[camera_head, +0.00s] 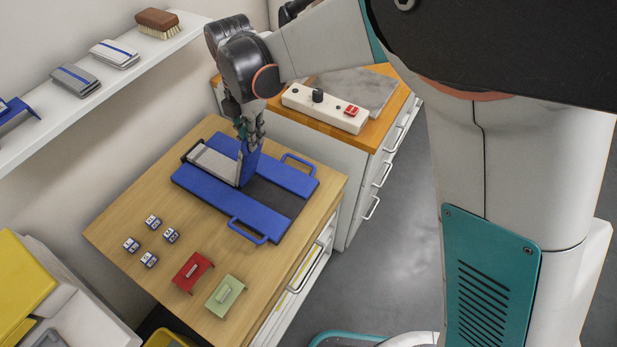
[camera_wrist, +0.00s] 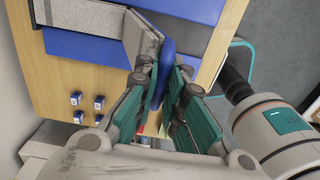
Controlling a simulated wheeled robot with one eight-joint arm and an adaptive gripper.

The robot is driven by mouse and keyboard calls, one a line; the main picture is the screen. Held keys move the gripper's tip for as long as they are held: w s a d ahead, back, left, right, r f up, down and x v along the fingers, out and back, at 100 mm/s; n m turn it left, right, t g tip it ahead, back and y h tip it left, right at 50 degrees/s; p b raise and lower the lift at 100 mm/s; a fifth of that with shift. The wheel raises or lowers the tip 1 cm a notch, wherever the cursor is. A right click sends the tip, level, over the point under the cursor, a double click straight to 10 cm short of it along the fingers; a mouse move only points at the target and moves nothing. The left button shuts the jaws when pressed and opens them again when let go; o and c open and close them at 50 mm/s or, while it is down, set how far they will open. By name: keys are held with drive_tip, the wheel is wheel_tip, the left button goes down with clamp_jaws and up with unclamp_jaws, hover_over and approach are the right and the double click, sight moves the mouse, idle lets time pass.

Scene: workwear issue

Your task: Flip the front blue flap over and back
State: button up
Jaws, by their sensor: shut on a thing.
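The blue folding board (camera_head: 200,188) lies on the wooden table, with blue side panels and a dark bare strip (camera_head: 275,196) at its right. The front blue flap (camera_head: 250,164) stands about upright across the board's middle. My gripper (camera_head: 249,130) is shut on its upper edge. In the wrist view, the flap (camera_wrist: 167,62) shows edge-on between the teal fingers (camera_wrist: 168,92). A light grey folded garment (camera_head: 213,162) lies on the board left of the flap. In the wrist view, grey cloth (camera_wrist: 141,38) rises close beside the flap; I cannot tell whether they touch.
Small blue-and-white blocks (camera_head: 152,222), a red holder (camera_head: 192,271) and a green holder (camera_head: 225,295) sit at the table's front. A control box (camera_head: 325,107) stands on the cabinet behind. A wall shelf (camera_head: 70,115) runs along the left.

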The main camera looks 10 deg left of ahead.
drive_tip(key=shift+w+a+r+p, duration=0.1)
drive_tip(key=shift+w+a+r, duration=0.15)
drive_tip(key=shift+a, duration=0.6)
drive_tip(key=shift+w+a+r+p, duration=0.15)
drive_tip(key=shift+w+a, duration=0.25)
drive_tip(key=shift+a, duration=0.5)
drive_tip(key=shift+w+a+r+p, duration=0.1)
drive_tip(key=shift+w+a+r, duration=0.15)
drive_tip(key=shift+a, duration=0.6)
drive_tip(key=shift+o, duration=0.5)
drive_tip(key=shift+w+a, duration=0.35)
drive_tip(key=shift+a, duration=0.4)
drive_tip(key=shift+w+a, duration=0.3)
drive_tip(key=shift+a, duration=0.45)
drive_tip(key=shift+w+a, duration=0.35)
drive_tip(key=shift+a, duration=0.4)
drive_tip(key=shift+o, duration=0.5)
drive_tip(key=shift+w+a+f, duration=0.25)
drive_tip(key=shift+a, duration=0.5)
drive_tip(key=shift+w+a+f, duration=0.3)
drive_tip(key=shift+a, duration=0.45)
drive_tip(key=shift+w+a+f, duration=0.25)
drive_tip(key=shift+a, duration=0.5)
drive_tip(key=shift+o, duration=1.1)
drive_tip(key=shift+w+a+f, duration=0.25)
drive_tip(key=shift+w+a, duration=0.05)
drive_tip(key=c, duration=0.3)
drive_tip(key=shift+d+r, duration=0.1)
drive_tip(key=shift+r, duration=0.15)
drive_tip(key=shift+c, duration=0.6)
